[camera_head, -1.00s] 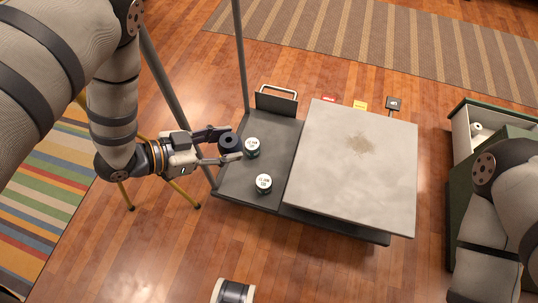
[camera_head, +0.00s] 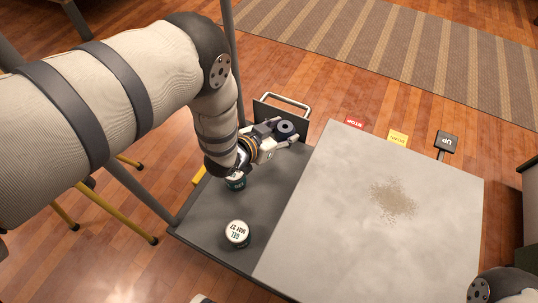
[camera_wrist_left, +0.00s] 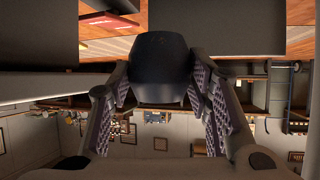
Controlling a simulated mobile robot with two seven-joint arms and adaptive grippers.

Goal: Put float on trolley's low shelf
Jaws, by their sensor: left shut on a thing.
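My left gripper (camera_head: 278,136) is shut on a dark, round, short cylinder, the float (camera_head: 286,129). It holds it over the far end of the trolley's dark grey low shelf (camera_head: 203,222), near the upright end plate. I cannot tell whether the float touches the shelf. In the left wrist view the float (camera_wrist_left: 162,70) sits between the two ridged finger pads. A white-lidded jar (camera_head: 237,233) stands on the near part of the shelf. A second jar (camera_head: 236,184) is partly hidden under my left wrist. My right gripper is out of view.
The trolley's pale raised top (camera_head: 350,250), with a brown speckled patch, borders the shelf on the right. A metal handle (camera_head: 287,101) and end plate close the far end. Red, yellow and black pedals (camera_head: 446,142) stick out behind the top. A grey post rises at the shelf's left edge.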

